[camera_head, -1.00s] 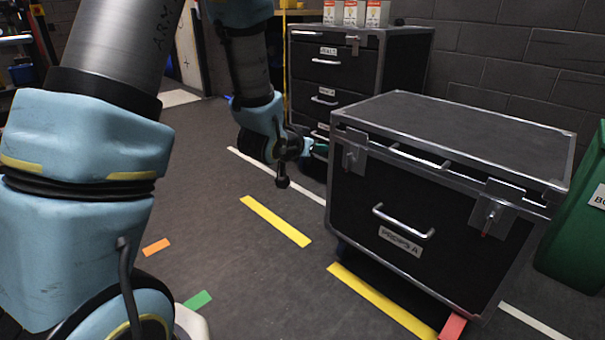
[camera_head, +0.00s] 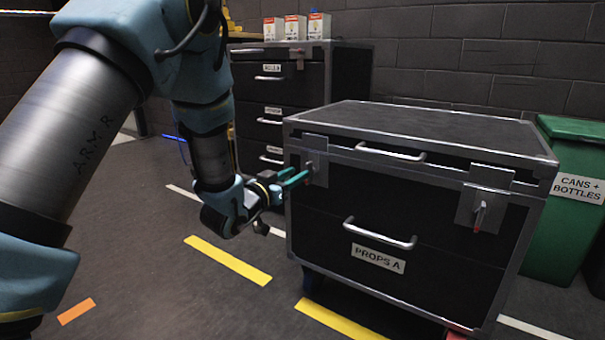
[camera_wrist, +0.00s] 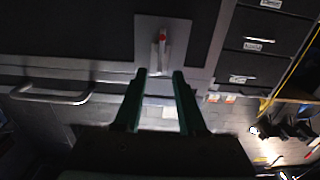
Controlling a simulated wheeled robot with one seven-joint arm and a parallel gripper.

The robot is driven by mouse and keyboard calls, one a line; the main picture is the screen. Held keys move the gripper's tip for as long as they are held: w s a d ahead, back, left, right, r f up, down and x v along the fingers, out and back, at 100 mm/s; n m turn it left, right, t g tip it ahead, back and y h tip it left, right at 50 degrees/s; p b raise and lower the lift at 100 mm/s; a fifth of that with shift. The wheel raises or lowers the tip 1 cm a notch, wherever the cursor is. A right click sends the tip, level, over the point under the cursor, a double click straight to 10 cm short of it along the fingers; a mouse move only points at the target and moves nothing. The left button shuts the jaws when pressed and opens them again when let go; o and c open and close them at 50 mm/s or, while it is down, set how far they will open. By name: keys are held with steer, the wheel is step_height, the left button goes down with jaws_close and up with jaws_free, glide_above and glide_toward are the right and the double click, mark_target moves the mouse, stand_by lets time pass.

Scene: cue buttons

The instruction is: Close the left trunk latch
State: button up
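The black trunk (camera_head: 330,238) labelled PROPS A stands on the floor with its grey lid (camera_head: 420,128) on top. A dark gap shows under the lid's front edge. The left latch (camera_head: 314,170) is a metal plate with a small lever; in the wrist view the left latch (camera_wrist: 162,45) has a red tip and lies just past my fingers. The right latch (camera_head: 480,213) has a red-tipped lever. My gripper (camera_head: 300,179) is at the left latch, its teal fingers pointing at it. In the wrist view my gripper (camera_wrist: 159,73) has its fingers apart with nothing clearly between them.
A black drawer cabinet (camera_head: 345,80) with small boxes (camera_head: 295,27) on top stands behind the trunk. A green bin (camera_head: 560,230) stands at the right. The trunk's front handle (camera_head: 380,234) sticks out. Open floor lies at the front left.

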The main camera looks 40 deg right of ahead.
steer(key=shift+b+x, duration=0.45)
steer(key=shift+x, duration=2.05)
jaws_close()
